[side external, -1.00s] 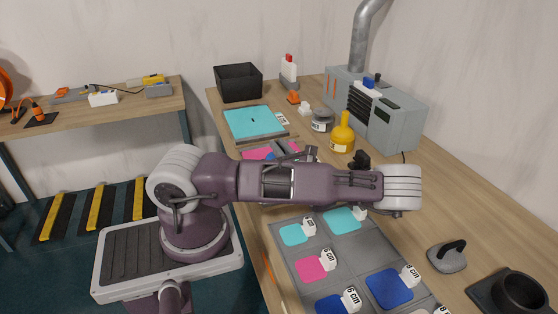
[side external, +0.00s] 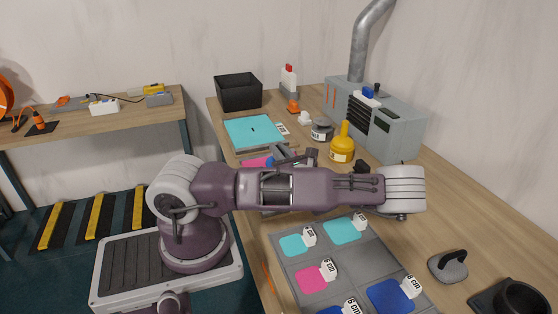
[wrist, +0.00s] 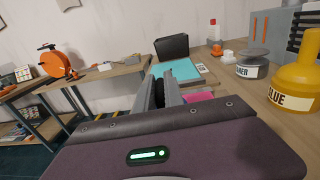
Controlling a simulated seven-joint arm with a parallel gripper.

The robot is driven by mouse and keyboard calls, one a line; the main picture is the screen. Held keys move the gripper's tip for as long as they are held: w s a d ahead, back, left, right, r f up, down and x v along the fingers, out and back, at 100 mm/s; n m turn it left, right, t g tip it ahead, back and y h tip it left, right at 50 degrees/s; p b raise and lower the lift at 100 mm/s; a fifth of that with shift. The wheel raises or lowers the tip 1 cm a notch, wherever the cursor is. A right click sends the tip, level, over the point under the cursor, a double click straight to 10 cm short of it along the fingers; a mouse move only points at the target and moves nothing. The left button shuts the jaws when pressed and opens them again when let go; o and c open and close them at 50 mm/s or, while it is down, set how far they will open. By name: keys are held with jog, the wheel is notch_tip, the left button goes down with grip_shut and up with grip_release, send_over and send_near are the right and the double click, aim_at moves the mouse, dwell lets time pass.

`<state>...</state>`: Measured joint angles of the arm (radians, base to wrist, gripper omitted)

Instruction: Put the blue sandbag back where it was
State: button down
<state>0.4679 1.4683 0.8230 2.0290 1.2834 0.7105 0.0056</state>
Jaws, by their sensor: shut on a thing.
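My gripper (side external: 290,156) is beyond my arm in the side view, low over a pink patch (side external: 256,162) on the bench. Its grey fingers (wrist: 160,95) point away in the wrist view. A small blue bit (side external: 271,162) shows at the jaws and looks like the blue sandbag; most of it is hidden, and the wrist view shows no blue there. The grey patch board (side external: 372,258) lies at the front of the bench. It carries teal, pink and blue patches with white size tags, including a large blue patch (side external: 388,297).
A teal sheet (side external: 253,131) and a black bin (side external: 239,91) lie beyond my gripper. A yellow glue bottle (side external: 342,143) and a grey tin (side external: 322,131) stand right of it, before a grey machine (side external: 400,130). A grey handled block (side external: 448,263) is at the right.

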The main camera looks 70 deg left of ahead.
notch_tip(320, 180, up, 8)
jog(key=shift+r, duration=0.1)
jog(key=shift+w+d+g, duration=0.1)
jog(key=shift+w+g, duration=0.05)
jog(key=shift+g, duration=0.25)
jog(key=w+d+f+m+t, duration=0.2)
jog(key=w+d+t, duration=0.15)
jog(key=w, duration=0.55)
jog(key=w+d+f+m+t, duration=0.2)
jog(key=w+d+m+t, duration=0.15)
jog(key=w, duration=0.55)
jog(key=w+d+m+t+h, duration=0.2)
jog(key=d+m+t+h, duration=0.4)
jog(key=d+h, duration=0.45)
jog(key=w+d+m+t+h, duration=0.3)
jog(key=d+m+t+h, duration=0.4)
jog(key=d, duration=0.7)
jog(key=shift+h, duration=0.25)
jog(key=f, duration=0.9)
jog(key=shift+s+d, duration=0.25)
jog(key=shift+s, duration=0.05)
jog(key=c, duration=1.5)
grip_release()
jog(key=shift+f, duration=0.1)
jog(key=shift+o, duration=0.2)
